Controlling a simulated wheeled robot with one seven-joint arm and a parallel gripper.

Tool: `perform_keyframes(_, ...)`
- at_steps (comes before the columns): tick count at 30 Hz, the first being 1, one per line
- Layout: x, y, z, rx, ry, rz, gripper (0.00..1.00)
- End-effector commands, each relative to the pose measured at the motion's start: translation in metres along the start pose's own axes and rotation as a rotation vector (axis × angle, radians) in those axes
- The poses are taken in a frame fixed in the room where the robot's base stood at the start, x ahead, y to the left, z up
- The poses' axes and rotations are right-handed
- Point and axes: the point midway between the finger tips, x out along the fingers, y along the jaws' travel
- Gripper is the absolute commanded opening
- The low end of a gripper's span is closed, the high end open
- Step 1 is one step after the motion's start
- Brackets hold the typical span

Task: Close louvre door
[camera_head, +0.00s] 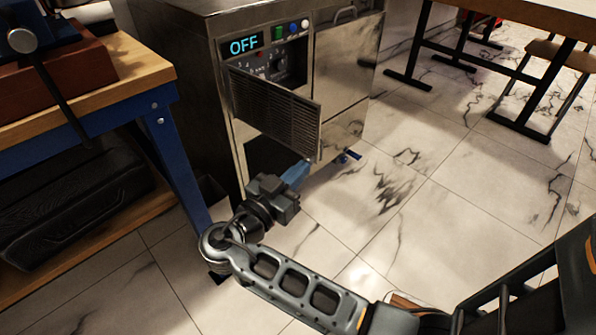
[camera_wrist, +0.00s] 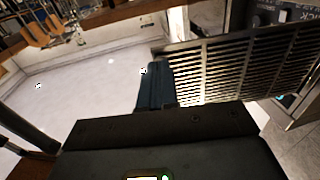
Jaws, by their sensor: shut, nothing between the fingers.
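The louvre door (camera_head: 275,112) is a slatted metal panel on the front of a steel machine (camera_head: 345,75). It stands swung out from the front, with its right edge free and a dark opening (camera_head: 265,155) visible below it. My gripper (camera_head: 299,170) has blue fingers, shut and empty, just below the door's free lower right corner. In the wrist view the fingers (camera_wrist: 154,82) are beside the left end of the louvre door (camera_wrist: 245,62). I cannot tell whether they touch it.
A blue-legged workbench (camera_head: 130,108) stands close on the left. A table (camera_head: 535,20) and stool are at the back right.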

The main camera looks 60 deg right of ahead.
Motion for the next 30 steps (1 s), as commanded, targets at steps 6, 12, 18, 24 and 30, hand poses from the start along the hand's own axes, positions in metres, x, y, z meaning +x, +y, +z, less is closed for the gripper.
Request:
perform_keyframes(6,0.007,0.002,0.001,-0.001,0.000,-0.021,0.00)
perform_keyframes(12,0.029,0.007,0.002,0.000,0.000,-0.100,0.00)
perform_keyframes(18,0.067,0.012,0.005,0.006,0.000,-0.237,0.00)
perform_keyframes(24,0.110,0.010,0.008,0.013,-0.002,-0.394,0.00)
perform_keyframes(30,0.149,0.001,0.008,0.017,-0.003,-0.545,0.00)
